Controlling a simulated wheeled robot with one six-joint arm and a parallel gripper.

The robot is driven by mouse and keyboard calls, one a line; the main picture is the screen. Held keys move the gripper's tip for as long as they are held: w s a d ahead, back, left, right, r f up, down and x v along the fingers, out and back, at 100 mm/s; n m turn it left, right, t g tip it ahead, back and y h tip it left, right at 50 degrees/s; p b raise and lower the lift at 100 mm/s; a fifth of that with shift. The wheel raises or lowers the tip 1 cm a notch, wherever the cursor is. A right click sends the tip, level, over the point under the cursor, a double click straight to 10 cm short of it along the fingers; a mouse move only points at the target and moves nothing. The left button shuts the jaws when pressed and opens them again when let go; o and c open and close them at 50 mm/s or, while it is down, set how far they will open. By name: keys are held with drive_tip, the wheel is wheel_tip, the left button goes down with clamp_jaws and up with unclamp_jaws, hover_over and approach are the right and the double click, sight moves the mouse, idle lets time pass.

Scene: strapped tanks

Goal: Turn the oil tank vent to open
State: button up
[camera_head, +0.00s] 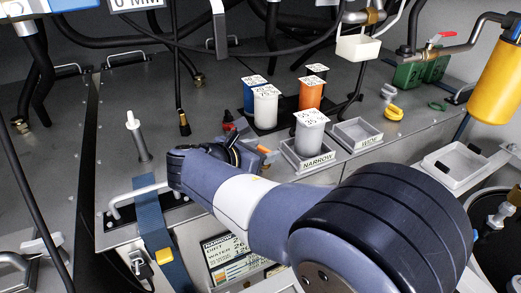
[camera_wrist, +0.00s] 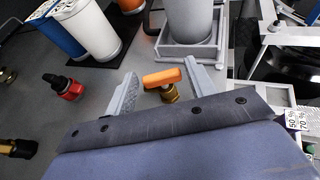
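A small valve with an orange lever (camera_wrist: 163,77) on a brass body (camera_wrist: 169,95) shows in the wrist view; I take it for the vent, though no label on it is readable. The orange lever also shows in the head view (camera_head: 264,149), just right of my gripper. My gripper (camera_wrist: 162,78) is open, with one grey finger on each side of the lever. The lever lies crosswise between them, its right end close to the right finger; whether they touch I cannot tell. In the head view my wrist and forearm hide most of the valve.
A red fitting (camera_wrist: 66,88) stands left of the fingers. Behind the valve is a grey tray marked NARROW (camera_head: 315,162) holding a grey canister (camera_head: 309,133). An empty WIDE tray (camera_head: 357,134) is beside it. Blue (camera_head: 249,95), white (camera_head: 266,107) and orange (camera_head: 311,93) canisters stand farther back.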

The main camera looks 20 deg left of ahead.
drive_tip(key=c, duration=0.7)
drive_tip(key=shift+d+n+t+y+b, duration=0.15)
drive_tip(key=shift+n+y, duration=0.6)
drive_tip(key=shift+y, duration=0.15)
drive_tip(key=shift+d+n+t+y+b, duration=0.1)
drive_tip(key=shift+n+t+y+b, duration=0.05)
drive_tip(key=shift+n+y, duration=0.7)
drive_tip(key=o, duration=1)
drive_tip(key=shift+s, duration=0.15)
drive_tip(key=shift+p+v, duration=2.1)
drive_tip(key=shift+v, duration=3.2)
